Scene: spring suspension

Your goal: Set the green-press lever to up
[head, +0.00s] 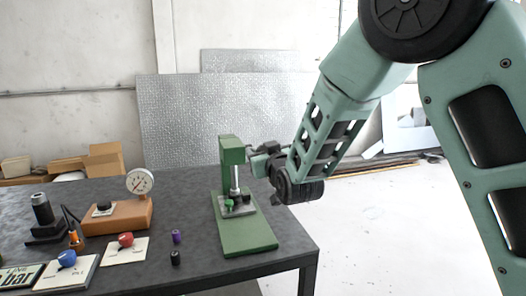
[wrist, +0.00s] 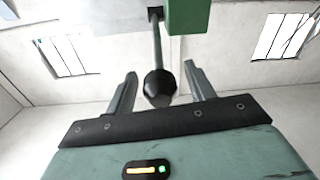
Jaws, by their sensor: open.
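The green press (head: 232,157) stands on its green base near the right end of the dark table, with a silver ram in front. Its head also shows at the top of the wrist view (wrist: 187,14). The lever is a dark rod (wrist: 157,42) ending in a round black knob (wrist: 160,88). In the wrist view my gripper (wrist: 160,70) is open, with one finger on each side of the knob and visible gaps. In the head view my gripper (head: 262,161) is at the right of the press head and mostly hides the lever, so its angle is unclear there.
A dial gauge on an orange-brown base (head: 118,217) stands left of the press. A purple cylinder (head: 176,237) and a black one (head: 175,258) stand between them. Red (head: 126,240) and blue (head: 67,258) knobs on plates are at front left. The floor right of the table is clear.

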